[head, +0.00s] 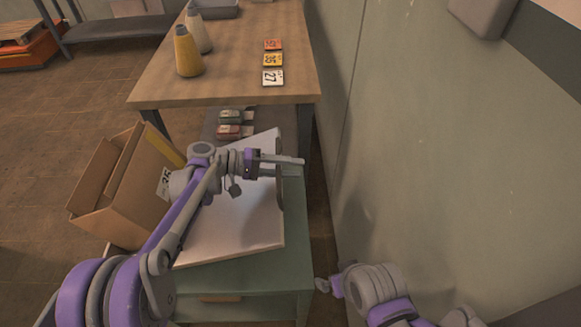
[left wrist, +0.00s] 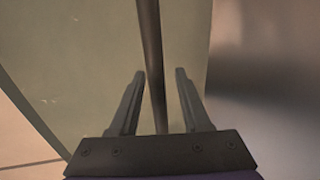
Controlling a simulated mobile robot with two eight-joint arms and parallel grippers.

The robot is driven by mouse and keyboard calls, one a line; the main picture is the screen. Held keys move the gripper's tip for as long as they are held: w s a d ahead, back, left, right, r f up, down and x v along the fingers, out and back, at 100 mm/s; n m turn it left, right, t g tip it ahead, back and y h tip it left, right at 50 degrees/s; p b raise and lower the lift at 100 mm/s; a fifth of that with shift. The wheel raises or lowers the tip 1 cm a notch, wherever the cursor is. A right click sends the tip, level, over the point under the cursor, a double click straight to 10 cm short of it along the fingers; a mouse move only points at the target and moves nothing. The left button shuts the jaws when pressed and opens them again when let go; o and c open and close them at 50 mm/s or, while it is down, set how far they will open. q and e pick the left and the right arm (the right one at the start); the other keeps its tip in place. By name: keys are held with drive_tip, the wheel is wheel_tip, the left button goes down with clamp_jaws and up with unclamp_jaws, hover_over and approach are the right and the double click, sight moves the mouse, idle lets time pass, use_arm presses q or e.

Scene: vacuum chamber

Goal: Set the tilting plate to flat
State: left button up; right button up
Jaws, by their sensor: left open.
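The tilting plate (head: 235,225) is a pale board on a green cabinet (head: 293,215), and it looks sloped rather than flat. A grey, thin, upright part (head: 279,180) stands at its right edge. My left gripper (head: 290,160) is over the plate's far right side, pointing right, beside the top of this part. In the left wrist view the left gripper (left wrist: 160,85) is open, with a dark narrow bar (left wrist: 151,50) between its fingers; contact is not clear. My right gripper (head: 328,286) is low by the cabinet's right side; its jaws are too small to read.
A cardboard box (head: 120,190) leans at the cabinet's left. A wooden table (head: 225,85) behind holds bottles (head: 188,55) and numbered cards (head: 273,60). Small red and green items (head: 229,124) lie below its front edge. A wall (head: 430,130) stands close on the right.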

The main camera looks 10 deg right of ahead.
use_arm(q)
clamp_jaws()
idle(1.4)
